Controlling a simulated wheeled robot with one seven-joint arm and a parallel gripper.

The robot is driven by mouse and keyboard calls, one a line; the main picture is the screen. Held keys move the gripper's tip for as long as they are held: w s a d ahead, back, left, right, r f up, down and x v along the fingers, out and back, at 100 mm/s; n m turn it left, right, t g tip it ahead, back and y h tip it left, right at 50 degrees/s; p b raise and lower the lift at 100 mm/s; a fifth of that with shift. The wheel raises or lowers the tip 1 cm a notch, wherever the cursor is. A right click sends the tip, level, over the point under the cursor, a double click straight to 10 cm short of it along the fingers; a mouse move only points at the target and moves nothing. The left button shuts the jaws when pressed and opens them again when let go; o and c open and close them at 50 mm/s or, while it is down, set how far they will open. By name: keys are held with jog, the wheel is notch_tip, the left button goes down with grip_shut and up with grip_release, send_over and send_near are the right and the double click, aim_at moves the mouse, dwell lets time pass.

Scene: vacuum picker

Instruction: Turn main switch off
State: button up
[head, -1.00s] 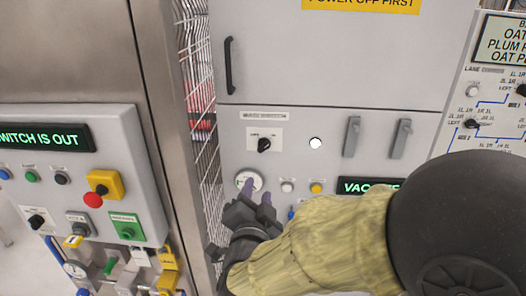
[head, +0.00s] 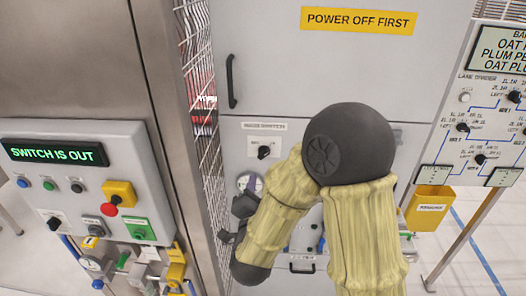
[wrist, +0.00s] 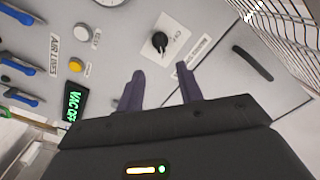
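The main switch is a black rotary knob (head: 263,152) on a white plate, under a label strip reading like "MAIN SWITCH" (head: 263,126) on the grey cabinet. In the wrist view the knob (wrist: 160,42) lies ahead of the fingertips, a little above the gap between them. My gripper (wrist: 160,85) has two purple fingers spread apart with nothing between them. In the head view my gripper (head: 250,187) is below and slightly left of the knob, in front of a round gauge. It is not touching the knob.
A yellow "POWER OFF FIRST" sign (head: 358,20) is above. A cabinet door handle (head: 231,82) and wire mesh (head: 203,110) are on the left. A panel with a red button (head: 112,210) shows "SWITCH IS OUT" (head: 52,152). A yellow bin (head: 430,208) hangs at right.

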aim_at(263, 156)
jog(key=w+p, duration=0.1)
jog(key=w, duration=0.3)
jog(key=w+p, duration=0.2)
jog(key=w, duration=0.2)
jog(key=w+p, duration=0.1)
jog(key=w, duration=0.3)
jog(key=shift+d+p, duration=0.25)
jog(key=shift+p, duration=0.05)
grip_shut()
